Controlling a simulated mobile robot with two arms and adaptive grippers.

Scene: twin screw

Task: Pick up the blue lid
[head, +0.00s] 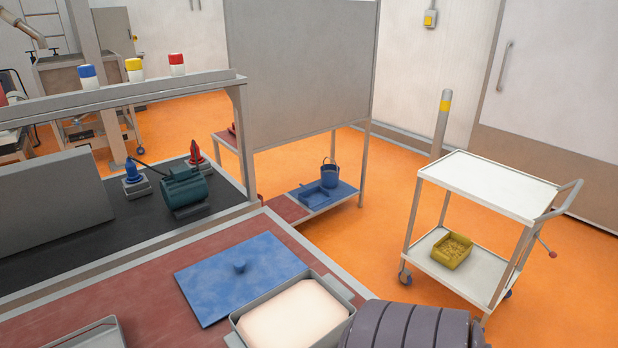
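The blue lid (215,292) is a flat rectangular plate with a small round blue knob on top. It lies flat on the red-brown worktop in the lower middle of the head view. Its right corner is close to a grey rectangular tub (342,288) filled with a pale cream mass. I cannot tell whether lid and tub touch. Neither of my grippers shows in the head view.
Another grey tray (104,335) is cut off at the lower left. A dark green motor (185,190) stands on the black bench behind. A white trolley (490,185) stands at the right. The red-brown worktop left of the lid is clear.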

